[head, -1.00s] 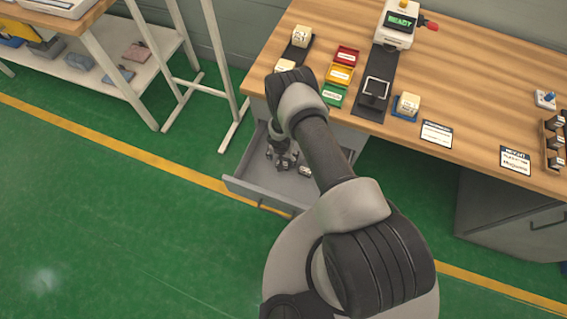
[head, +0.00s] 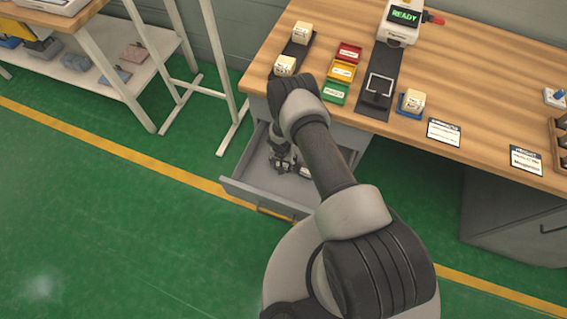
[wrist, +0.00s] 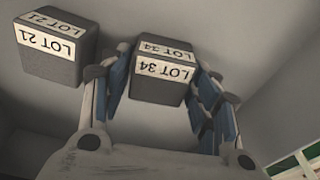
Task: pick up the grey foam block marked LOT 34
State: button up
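The grey foam block marked LOT 34 (wrist: 162,76) sits in the open drawer, at the upper middle of the wrist view. Its white label reads upside down. My gripper (wrist: 162,82) is low in the drawer, with its blue-padded fingers on either side of this block. The pads are very close to its sides; I cannot tell whether they press on it. In the head view my gripper (head: 283,163) shows inside the drawer, partly hidden by my arm.
A second grey block marked LOT 21 (wrist: 50,48) stands left of my gripper in the wrist view. The drawer (head: 243,190) has raised walls around my gripper. Above it, the wooden bench (head: 456,83) holds coloured bins and pale blocks.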

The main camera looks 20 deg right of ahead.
jog(key=c, duration=0.6)
jog(key=shift+o, duration=0.2)
jog(key=shift+r, duration=0.15)
